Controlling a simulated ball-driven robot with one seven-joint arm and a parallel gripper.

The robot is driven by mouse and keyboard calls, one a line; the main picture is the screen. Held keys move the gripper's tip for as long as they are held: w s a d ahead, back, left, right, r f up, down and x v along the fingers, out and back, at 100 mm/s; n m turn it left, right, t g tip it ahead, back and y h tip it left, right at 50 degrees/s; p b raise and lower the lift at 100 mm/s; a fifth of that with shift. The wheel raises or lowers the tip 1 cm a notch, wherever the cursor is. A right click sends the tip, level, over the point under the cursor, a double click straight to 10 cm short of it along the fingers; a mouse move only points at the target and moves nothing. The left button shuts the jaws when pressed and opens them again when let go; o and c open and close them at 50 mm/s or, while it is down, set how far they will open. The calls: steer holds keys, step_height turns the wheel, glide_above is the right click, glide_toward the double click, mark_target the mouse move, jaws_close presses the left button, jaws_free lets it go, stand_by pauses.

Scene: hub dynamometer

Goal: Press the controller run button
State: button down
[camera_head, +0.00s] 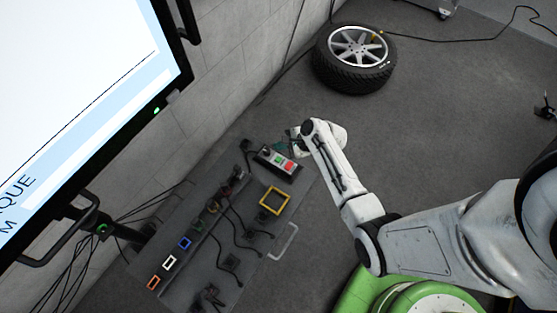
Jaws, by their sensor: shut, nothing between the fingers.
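The controller (265,162) is a small dark box with a pale face at the upper end of the grey panel. Its face carries a green button (279,158), which looks like the run button, and a red button (289,166). My gripper (286,146) is at the end of my white arm, just above and right of the controller in the picture. Its fingers are small, dark and partly hidden by the white hand. They look shut and empty. I cannot tell how high they are above the buttons or whether they touch the box.
The grey panel (180,268) holds cables, connectors and coloured frames, including a yellow one (264,201). A large screen (80,90) hangs at the left beside a block wall (230,65). A tyre with a silver wheel (340,75) lies on the floor. Floor right of the tyre is mostly clear.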

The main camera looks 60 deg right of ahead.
steer(key=b, duration=0.4)
glide_above(281, 160)
step_height(281, 160, down, 5)
steer(key=shift+f, duration=0.1)
steer(key=shift+f+b, duration=0.75)
steer(key=shift+f, duration=0.15)
stand_by(1.0)
steer(key=shift+f, duration=0.4)
steer(key=shift+f+b, duration=0.5)
stand_by(0.6)
steer(key=shift+r, duration=0.1)
steer(key=shift+r+p, duration=0.85)
steer(key=shift+p, duration=0.15)
step_height(281, 160, up, 5)
steer(key=p, duration=0.5)
